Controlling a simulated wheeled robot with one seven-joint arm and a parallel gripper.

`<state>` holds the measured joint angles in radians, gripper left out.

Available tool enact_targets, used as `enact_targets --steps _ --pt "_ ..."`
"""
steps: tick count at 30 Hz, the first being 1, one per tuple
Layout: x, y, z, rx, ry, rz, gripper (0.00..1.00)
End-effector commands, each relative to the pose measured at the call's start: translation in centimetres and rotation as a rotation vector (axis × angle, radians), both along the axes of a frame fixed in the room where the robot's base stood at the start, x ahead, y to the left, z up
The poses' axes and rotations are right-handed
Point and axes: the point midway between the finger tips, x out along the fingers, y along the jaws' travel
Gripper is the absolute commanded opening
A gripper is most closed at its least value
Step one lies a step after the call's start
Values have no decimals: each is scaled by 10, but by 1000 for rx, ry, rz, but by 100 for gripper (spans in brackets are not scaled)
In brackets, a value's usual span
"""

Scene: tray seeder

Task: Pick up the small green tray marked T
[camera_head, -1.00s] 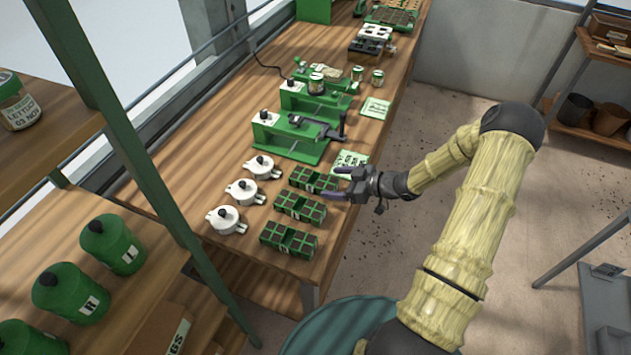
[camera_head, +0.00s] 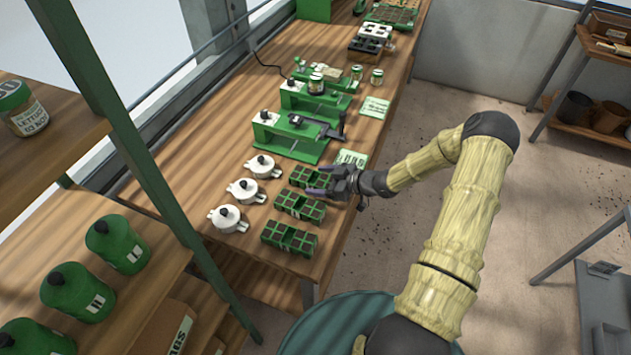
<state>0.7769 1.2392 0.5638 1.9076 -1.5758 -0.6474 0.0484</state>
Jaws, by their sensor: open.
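Three small green trays with dark cells lie in a column on the wooden bench: a far tray (camera_head: 304,176), a middle tray (camera_head: 299,206) and a near tray (camera_head: 289,238). Any letter on them is too small to read, so I cannot tell which one is marked T. My gripper (camera_head: 316,182) is open and empty, with its fingers pointing left. It appears over the right end of the far tray, close to the middle tray. Its fingers hide part of the far tray. I cannot tell its exact height or whether it touches anything.
White lidded pots, such as this one (camera_head: 229,218), stand just left of the trays. A green clamp device (camera_head: 290,138) and a printed card (camera_head: 351,160) lie beyond. A shelf with green canisters (camera_head: 115,243) and its green post are at left. Floor is open at right.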

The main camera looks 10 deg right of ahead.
Motion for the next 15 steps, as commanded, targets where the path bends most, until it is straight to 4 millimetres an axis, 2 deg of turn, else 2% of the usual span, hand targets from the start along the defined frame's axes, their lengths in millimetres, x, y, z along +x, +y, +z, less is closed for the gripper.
enact_targets --steps 9,11,15 --pt "0 0 0 1 1 0 78" --pt "0 0 0 1 1 0 68" --pt "0 -1 0 1 1 0 41"
